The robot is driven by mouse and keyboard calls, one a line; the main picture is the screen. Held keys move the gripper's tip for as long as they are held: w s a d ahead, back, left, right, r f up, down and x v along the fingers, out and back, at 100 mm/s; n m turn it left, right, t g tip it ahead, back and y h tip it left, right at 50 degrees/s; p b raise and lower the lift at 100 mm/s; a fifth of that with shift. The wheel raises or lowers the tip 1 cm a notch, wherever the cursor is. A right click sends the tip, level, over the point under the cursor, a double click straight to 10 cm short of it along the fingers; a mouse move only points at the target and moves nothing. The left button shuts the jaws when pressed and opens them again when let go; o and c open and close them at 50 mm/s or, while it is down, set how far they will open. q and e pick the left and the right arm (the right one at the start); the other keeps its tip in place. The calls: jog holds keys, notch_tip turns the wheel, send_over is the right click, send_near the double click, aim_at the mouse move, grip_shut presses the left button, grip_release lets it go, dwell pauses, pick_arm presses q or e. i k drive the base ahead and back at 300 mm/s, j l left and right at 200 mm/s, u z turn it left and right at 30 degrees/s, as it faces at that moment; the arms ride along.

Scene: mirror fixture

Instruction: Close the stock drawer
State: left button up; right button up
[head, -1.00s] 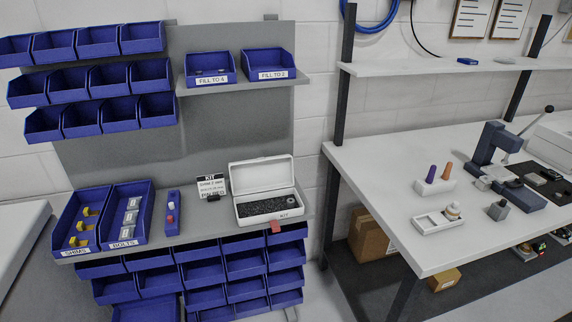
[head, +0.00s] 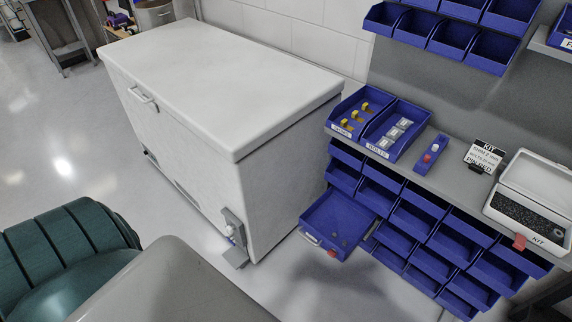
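The blue stock drawer (head: 338,222) is pulled out from the lower left of the blue bin rack, close to the white chest. It has a light handle (head: 312,238) on its front, a red spot near its front corner, and a few small dark items on its floor. Neither of my grippers shows in the head view.
A white chest (head: 222,75) with a lid stands left of the rack. Above the drawer, a grey shelf (head: 455,182) holds the SHIMS bin (head: 352,115), the BOLTS bin (head: 392,132) and an open white KIT box (head: 535,190). A dark green ribbed object (head: 70,255) is at lower left.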

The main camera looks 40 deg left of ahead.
aim_at(335, 211)
jog(key=u, duration=0.75)
